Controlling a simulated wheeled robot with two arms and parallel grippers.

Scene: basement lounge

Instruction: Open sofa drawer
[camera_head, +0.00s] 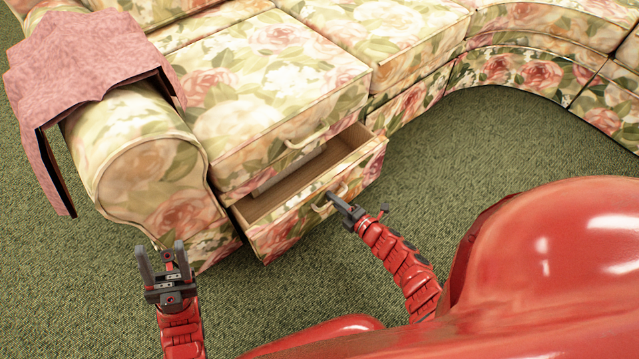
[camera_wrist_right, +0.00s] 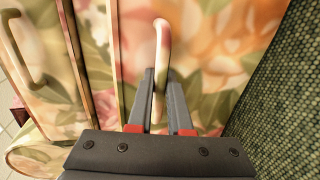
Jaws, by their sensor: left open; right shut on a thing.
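The floral sofa drawer (camera_head: 290,228) sticks out from the base of the sofa's left section, and its wooden inside (camera_head: 300,182) shows. A curved handle (camera_head: 330,197) is on its front. My right gripper (camera_head: 336,199) is at this handle. In the right wrist view my right gripper (camera_wrist_right: 160,98) is shut on the handle (camera_wrist_right: 161,50), one finger on each side. My left gripper (camera_head: 162,254) is open and empty, in front of the sofa's left arm, left of the drawer.
The floral sofa (camera_head: 265,85) curves round to the right. Another handle (camera_head: 307,139) is on the front above the drawer. A pink cloth (camera_head: 80,65) drapes over the sofa's arm (camera_head: 140,160). Green carpet (camera_head: 500,150) is clear to the right of the drawer.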

